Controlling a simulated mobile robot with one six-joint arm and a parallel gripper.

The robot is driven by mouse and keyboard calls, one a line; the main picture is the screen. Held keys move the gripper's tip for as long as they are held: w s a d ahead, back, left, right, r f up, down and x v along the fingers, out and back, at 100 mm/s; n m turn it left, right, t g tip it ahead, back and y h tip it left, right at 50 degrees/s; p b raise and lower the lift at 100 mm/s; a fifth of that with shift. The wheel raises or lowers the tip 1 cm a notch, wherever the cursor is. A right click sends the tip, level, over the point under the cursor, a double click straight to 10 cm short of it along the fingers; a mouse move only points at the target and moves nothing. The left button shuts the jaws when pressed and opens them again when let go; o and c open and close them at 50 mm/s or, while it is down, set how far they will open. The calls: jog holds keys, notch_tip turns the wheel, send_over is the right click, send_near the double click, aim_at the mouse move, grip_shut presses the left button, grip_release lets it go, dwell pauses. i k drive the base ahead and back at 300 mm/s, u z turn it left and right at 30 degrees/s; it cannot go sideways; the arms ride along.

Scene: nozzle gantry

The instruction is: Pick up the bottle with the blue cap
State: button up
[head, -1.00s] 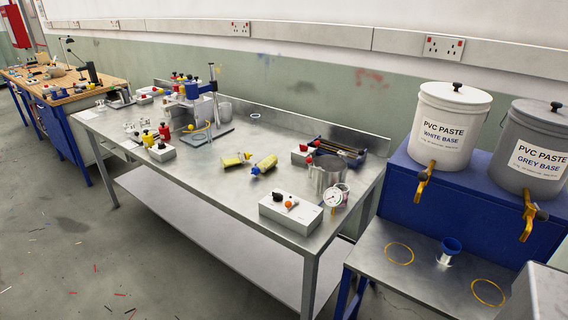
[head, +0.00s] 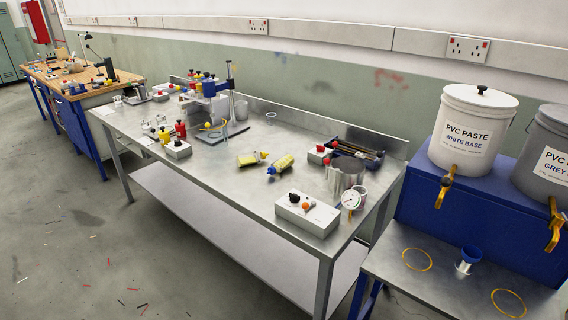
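A yellow bottle with a blue cap (head: 282,164) lies on its side on the steel table (head: 225,178). Its cap points to the lower left of the picture. Another yellow bottle (head: 249,160) lies just to its left, apart from it, with a yellow-orange cap pointing right. My gripper is not in view.
A metal mug (head: 345,174), a dial gauge (head: 350,200) and a white control box (head: 307,214) stand at the table's right end. A stand (head: 231,95) and small bottles are farther back left. Open floor (head: 95,240) lies at front left. Paste buckets (head: 470,130) stand right.

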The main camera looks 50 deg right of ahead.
aim_at(286, 161)
jog(key=u, duration=0.05)
jog(key=i, duration=1)
jog(key=z, duration=0.05)
